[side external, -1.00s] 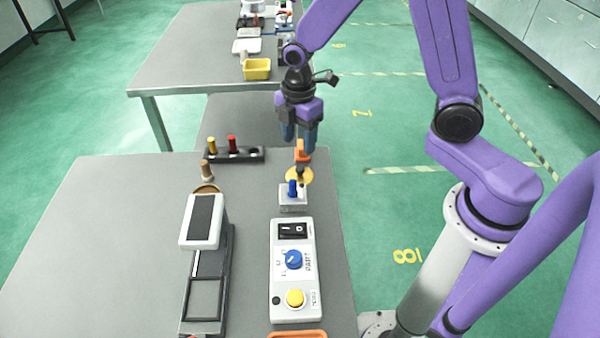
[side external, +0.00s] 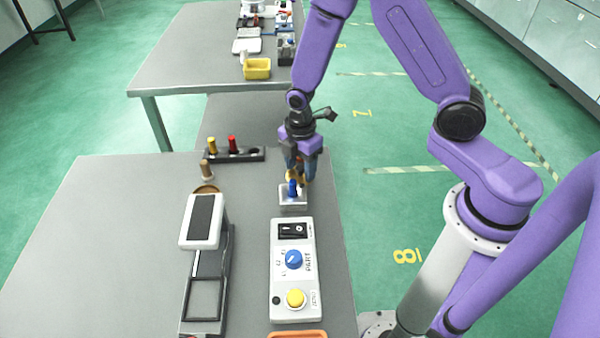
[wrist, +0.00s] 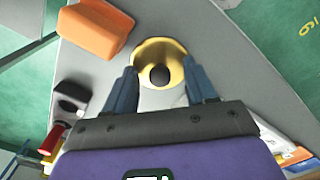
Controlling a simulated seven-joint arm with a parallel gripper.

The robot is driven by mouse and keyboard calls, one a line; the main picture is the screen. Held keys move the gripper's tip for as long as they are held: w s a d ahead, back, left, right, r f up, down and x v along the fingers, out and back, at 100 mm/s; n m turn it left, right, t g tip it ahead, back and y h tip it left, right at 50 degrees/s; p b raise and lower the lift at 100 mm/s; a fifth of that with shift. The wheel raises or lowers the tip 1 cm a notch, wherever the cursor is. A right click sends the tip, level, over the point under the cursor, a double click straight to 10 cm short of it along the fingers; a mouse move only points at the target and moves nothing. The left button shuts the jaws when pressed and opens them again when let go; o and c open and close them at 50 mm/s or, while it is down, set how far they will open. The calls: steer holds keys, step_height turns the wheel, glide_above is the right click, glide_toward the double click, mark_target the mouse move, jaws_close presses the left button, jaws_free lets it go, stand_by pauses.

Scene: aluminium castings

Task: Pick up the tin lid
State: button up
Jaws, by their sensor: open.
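The tin lid is a round gold-yellow disc (wrist: 144,59) with a dark knob at its middle, seen from above in the wrist view. In the side view it is mostly hidden behind my gripper (side external: 302,174). My gripper points down over the near table's far right part. In the wrist view its two blue fingers (wrist: 159,68) are apart, one on each side of the lid's knob, with nothing held. I cannot tell whether the fingertips touch the lid.
A small white block with a blue knob (side external: 292,192) stands close in front of the gripper. An orange block (wrist: 96,27) lies beside the lid. A control box (side external: 294,258), a grey-and-white device (side external: 203,222) and a plug rack (side external: 246,155) stand nearby. The table's left side is clear.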

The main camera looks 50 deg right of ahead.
jaws_close()
steer(key=shift+r, duration=0.1)
stand_by(0.3)
